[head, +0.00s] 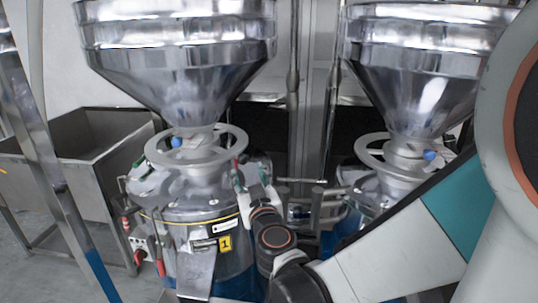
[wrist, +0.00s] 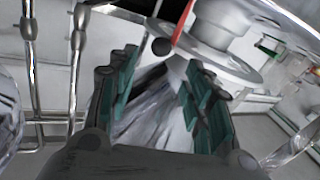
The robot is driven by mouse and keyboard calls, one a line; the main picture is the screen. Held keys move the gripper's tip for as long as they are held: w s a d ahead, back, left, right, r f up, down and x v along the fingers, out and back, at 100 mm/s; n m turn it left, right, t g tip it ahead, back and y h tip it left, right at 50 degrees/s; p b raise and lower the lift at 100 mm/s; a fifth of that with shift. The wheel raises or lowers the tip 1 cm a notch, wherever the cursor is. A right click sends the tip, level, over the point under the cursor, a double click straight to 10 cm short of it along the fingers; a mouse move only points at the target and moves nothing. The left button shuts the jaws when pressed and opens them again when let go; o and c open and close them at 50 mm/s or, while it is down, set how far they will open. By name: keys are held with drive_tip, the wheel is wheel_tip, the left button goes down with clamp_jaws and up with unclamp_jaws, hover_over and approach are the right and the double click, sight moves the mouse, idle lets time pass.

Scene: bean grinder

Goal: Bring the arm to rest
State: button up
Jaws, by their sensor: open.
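My gripper (head: 243,178) is at the right side of the left grinder (head: 195,215), close to its upper rim. In the wrist view my gripper (wrist: 160,75) has its two green-padded fingers spread, with nothing held between them. A thin red lever (wrist: 183,25) and a dark round knob (wrist: 161,46) show just beyond the fingertips; I cannot tell if either touches them. The grey ring (wrist: 215,50) around the grinder's neck is beyond. In the head view my arm reaches in from the right, and the fingers are small and partly hidden.
A second grinder (head: 385,185) stands to the right, partly behind my arm. Large steel hoppers (head: 180,50) sit above both grinders. A steel bin (head: 85,145) stands at the left, behind a slanted metal post (head: 40,150). Vertical pipes (head: 293,90) run between the grinders.

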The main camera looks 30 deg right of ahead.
drive_tip(key=shift+s+a, duration=0.1)
drive_tip(key=shift+s, duration=0.55)
drive_tip(key=s+d+f+m+g+h, duration=0.1)
drive_tip(key=s+d+f+m+g, duration=0.1)
drive_tip(key=s+d+g, duration=0.35)
drive_tip(key=s+a+f+n+g+y, duration=0.1)
drive_tip(key=s+a+f+g+y, duration=0.1)
drive_tip(key=s+a, duration=0.4)
drive_tip(key=s+a+f+n+g+y, duration=0.2)
drive_tip(key=s+a+f+g+y, duration=0.1)
drive_tip(key=s+a, duration=0.3)
drive_tip(key=shift+s, duration=0.7)
